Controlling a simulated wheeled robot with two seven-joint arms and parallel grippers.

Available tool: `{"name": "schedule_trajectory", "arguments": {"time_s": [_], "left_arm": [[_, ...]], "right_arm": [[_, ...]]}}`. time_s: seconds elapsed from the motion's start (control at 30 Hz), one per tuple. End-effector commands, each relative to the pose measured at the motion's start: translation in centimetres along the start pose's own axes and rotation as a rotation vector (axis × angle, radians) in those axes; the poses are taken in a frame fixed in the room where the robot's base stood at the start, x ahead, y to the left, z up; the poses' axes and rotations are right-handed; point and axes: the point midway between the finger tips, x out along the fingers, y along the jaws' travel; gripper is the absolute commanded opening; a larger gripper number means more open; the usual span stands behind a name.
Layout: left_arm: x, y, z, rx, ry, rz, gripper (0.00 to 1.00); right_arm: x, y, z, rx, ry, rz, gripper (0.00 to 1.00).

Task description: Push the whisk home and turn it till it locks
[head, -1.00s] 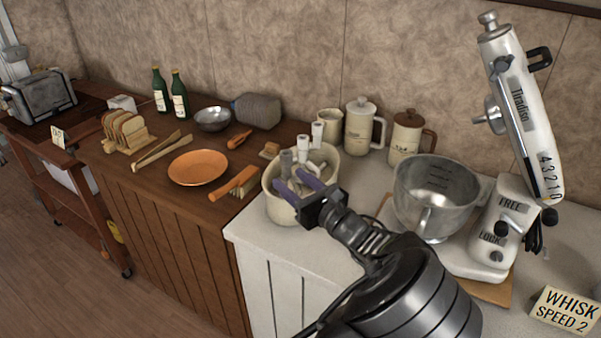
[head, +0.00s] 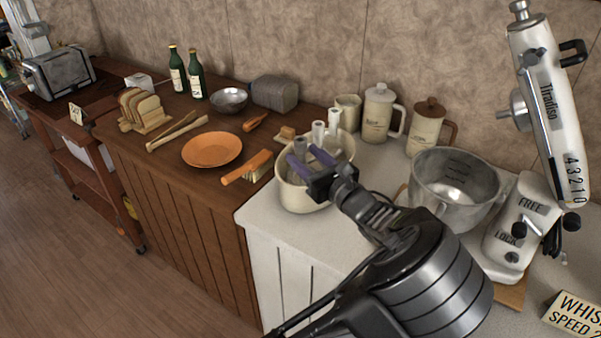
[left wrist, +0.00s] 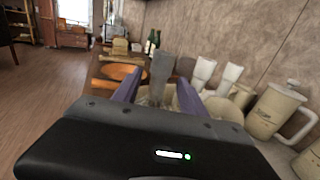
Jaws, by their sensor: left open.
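A cream crock (head: 296,198) on the white counter holds several upright tools with grey and white tops. My left gripper (head: 308,160), with purple fingers, is open over the crock. In the left wrist view a grey handle (left wrist: 161,72) stands between or just beyond the fingers, with no grip on it. I cannot tell which tool is the whisk; their lower ends are hidden in the crock. The white mixer (head: 552,110) has its head tilted up, with a metal hub (head: 514,110) on its side and nothing seen fitted there. My right gripper is not in view.
A steel bowl (head: 455,190) stands at the mixer's base, right of my forearm. Canisters (head: 380,112) line the wall behind the crock. A card reading WHISK SPEED 2 (head: 574,314) lies front right. An orange plate (head: 212,149) and bread (head: 143,108) are on the brown counter.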

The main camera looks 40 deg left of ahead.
Motion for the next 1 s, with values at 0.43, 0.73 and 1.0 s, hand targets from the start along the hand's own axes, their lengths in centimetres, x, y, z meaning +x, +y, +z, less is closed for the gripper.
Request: {"name": "schedule_trajectory", "arguments": {"time_s": [0.43, 0.73, 1.0], "left_arm": [[3.1, 0.3, 0.5, 0.002, -0.001, 0.003, 0.5], [5.2, 0.2, 0.2, 0.0, 0.0, -0.001, 0.5], [5.2, 0.2, 0.2, 0.0, 0.0, -0.001, 0.5]], "right_arm": [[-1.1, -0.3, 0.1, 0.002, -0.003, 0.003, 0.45], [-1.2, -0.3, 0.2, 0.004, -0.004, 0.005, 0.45], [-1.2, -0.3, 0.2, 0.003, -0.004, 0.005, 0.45]]}}
